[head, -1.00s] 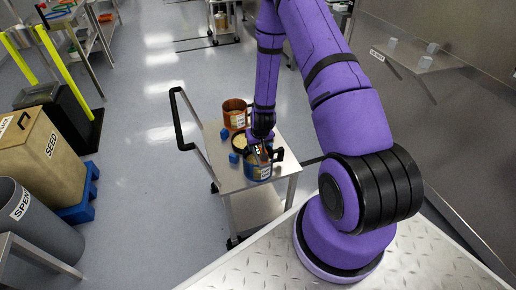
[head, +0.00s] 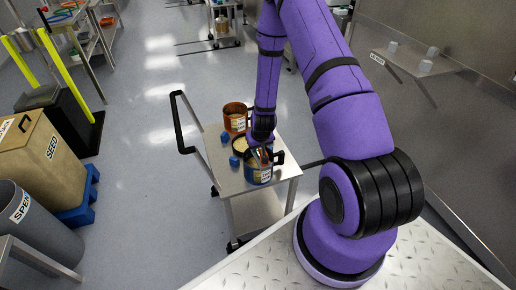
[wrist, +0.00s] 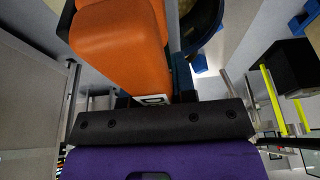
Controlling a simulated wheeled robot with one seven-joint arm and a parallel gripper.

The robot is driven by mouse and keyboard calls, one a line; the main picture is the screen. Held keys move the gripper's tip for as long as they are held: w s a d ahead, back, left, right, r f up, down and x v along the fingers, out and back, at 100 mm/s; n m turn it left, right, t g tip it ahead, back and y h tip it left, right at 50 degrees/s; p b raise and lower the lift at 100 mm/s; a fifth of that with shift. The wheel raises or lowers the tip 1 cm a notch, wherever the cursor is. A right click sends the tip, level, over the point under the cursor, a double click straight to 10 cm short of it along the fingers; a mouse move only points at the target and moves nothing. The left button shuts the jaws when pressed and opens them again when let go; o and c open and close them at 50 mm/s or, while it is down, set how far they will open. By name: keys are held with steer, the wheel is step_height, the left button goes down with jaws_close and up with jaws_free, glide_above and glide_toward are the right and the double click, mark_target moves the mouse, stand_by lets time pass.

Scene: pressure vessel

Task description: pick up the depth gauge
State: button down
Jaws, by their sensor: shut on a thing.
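The cart top (head: 225,183) also bears a copper pot (head: 237,117), blue blocks (head: 234,161) and a round dish of pale material (head: 240,144). A black push handle (head: 177,125) rises at its left.

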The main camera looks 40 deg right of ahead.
steer(key=v, duration=0.3)
steer(key=shift+w+r, duration=0.3)
steer(key=shift+r, duration=0.15)
steer(key=s+a+r, duration=0.1)
steer(key=s+a, duration=1)
steer(key=w+a+r+n, duration=0.1)
steer(key=w+r, duration=0.3)
steer(key=w, duration=0.4)
steer(key=w+r+n+y, duration=0.1)
steer(key=w+r, duration=0.3)
steer(key=w, duration=0.4)
steer(key=shift+w+a+n, duration=0.35)
steer(key=shift+w+n, duration=0.05)
steer(key=shift+n, duration=0.2)
